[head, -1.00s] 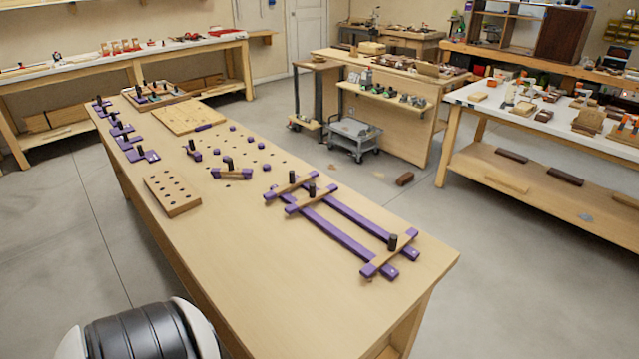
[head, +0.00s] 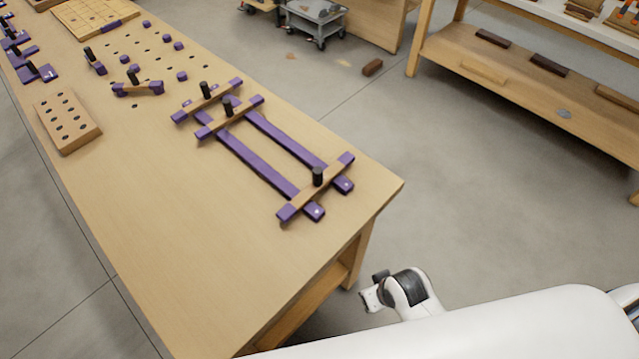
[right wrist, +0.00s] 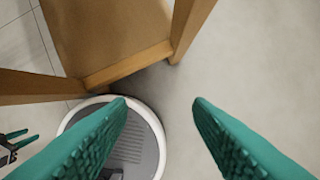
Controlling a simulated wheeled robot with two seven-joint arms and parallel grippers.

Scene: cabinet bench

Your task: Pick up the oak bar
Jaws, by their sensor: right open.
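Three wooden crossbars with purple ends and black knobs lie across two purple rails on the bench in the head view: one near the bench's corner (head: 322,186), two farther back (head: 229,117) (head: 207,101). Another short bar with purple ends (head: 138,88) lies farther left. I cannot tell which of these is the oak bar. My right gripper (right wrist: 159,102) is open and empty in the right wrist view, beside a wooden bench leg and above the floor. A small dark part with green fingers at that view's left edge looks like my left gripper (right wrist: 14,143); its opening is unclear.
The workbench (head: 190,235) has a clear near end. A drilled wooden block (head: 68,121) and a wooden board (head: 93,14) are on it. A shelf table (head: 530,75) stands at the right, with open floor (head: 470,190) between. A brown block (head: 372,67) lies on the floor.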

